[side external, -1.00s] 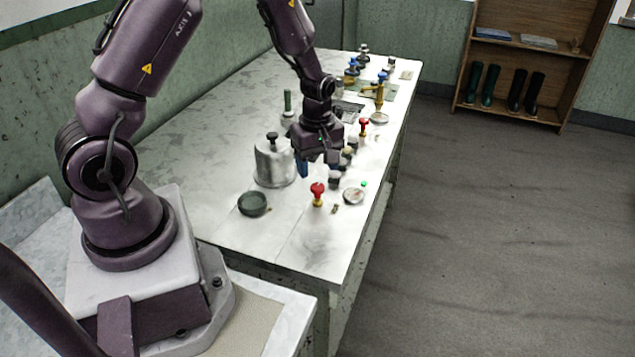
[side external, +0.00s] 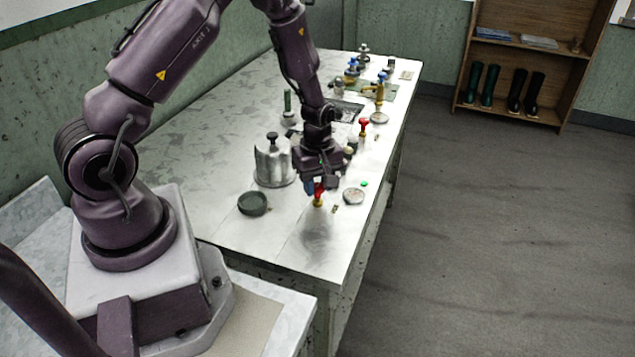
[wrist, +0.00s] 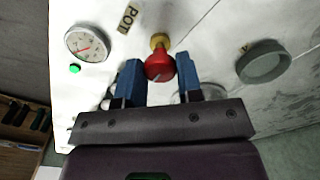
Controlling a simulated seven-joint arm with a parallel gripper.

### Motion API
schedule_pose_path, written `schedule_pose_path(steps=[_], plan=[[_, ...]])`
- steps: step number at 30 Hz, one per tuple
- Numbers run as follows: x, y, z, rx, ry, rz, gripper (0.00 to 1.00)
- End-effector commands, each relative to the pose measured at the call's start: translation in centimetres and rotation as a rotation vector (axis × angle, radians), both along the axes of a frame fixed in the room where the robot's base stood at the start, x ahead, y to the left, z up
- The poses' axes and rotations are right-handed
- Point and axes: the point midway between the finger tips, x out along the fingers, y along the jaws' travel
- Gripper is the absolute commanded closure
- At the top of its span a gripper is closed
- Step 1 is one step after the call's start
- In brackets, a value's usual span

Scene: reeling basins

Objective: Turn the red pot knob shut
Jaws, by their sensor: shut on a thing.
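The red pot knob (side external: 319,194) stands on a brass stem near the front of the white bench. In the wrist view the red knob (wrist: 159,67) sits between the two blue fingers of my gripper (wrist: 160,78), beside a "POT" label (wrist: 128,18). In the side view my gripper (side external: 315,186) points down over the knob and hides part of it. The fingers are shut on the knob, one on each side. A pale line shows on the knob's top.
A round gauge (wrist: 87,43) and a green light (wrist: 74,69) are close to the knob. A metal pot (side external: 272,165) and a dark dish (side external: 253,204) stand to its left. Another red knob (side external: 363,124) and brass taps (side external: 379,92) are farther back.

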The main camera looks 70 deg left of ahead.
Motion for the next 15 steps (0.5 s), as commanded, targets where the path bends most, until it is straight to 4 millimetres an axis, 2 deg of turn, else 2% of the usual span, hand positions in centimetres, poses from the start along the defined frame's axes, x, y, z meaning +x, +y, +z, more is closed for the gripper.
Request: schedule_pose_path(steps=[8,15], plan=[[0.00,-0.01,0.05,0.000,0.000,-0.043,0.90],[0.00,-0.01,0.06,0.000,0.001,-0.186,0.90]])
